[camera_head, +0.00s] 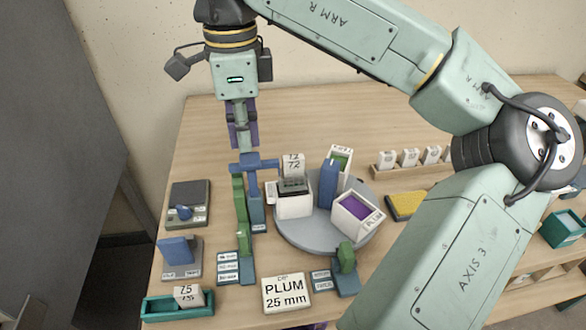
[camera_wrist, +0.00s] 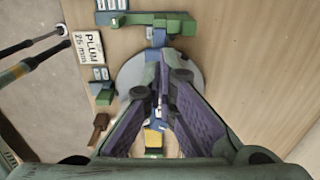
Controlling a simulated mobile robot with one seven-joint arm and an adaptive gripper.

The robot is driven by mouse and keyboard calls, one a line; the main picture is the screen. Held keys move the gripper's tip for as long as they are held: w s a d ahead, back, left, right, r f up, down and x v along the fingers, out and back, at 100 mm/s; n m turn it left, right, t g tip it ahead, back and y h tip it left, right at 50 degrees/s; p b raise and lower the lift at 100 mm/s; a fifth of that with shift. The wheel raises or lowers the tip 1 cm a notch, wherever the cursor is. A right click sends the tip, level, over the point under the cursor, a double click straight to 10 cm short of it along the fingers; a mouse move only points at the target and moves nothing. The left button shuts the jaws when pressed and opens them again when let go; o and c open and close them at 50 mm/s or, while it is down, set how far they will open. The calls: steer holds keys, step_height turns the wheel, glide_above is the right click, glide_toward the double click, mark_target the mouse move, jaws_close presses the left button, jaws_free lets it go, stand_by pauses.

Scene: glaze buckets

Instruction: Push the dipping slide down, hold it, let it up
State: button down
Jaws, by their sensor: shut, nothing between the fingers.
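The dipping slide has a green and blue upright (camera_head: 241,208) and a blue cross arm (camera_head: 262,164) reaching right toward a white bucket (camera_head: 294,205). A white tile marked T2 (camera_head: 293,164) stands over that bucket, near the arm's end. My gripper (camera_head: 242,147) is shut and empty, pointing down right above the cross arm; I cannot tell whether it touches. In the wrist view the fingertips (camera_wrist: 161,62) come together near the blue slide arm (camera_wrist: 158,40). A card (camera_head: 286,293) reads PLUM 25 mm; it also shows in the wrist view (camera_wrist: 88,51).
A grey turntable (camera_head: 300,240) bears the buckets, including one with purple glaze (camera_head: 356,212) and one with green (camera_head: 342,158). A blue upright block (camera_head: 328,184) stands between them. A teal tray (camera_head: 165,307) is front left. A yellow sponge-like block (camera_head: 405,205) lies right.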

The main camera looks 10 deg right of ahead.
mark_target(247, 159)
steer(key=shift+f, duration=0.15)
stand_by(0.4)
steer(key=shift+f+b, duration=0.85)
steer(key=shift+f, duration=0.3)
steer(key=shift+f+b, duration=1.85)
steer(key=shift+f, duration=0.65)
stand_by(0.8)
steer(key=shift+r+p, duration=4.3)
steer(key=shift+r, duration=1.1)
steer(key=shift+s+f, duration=0.1)
steer(key=shift+f, duration=0.05)
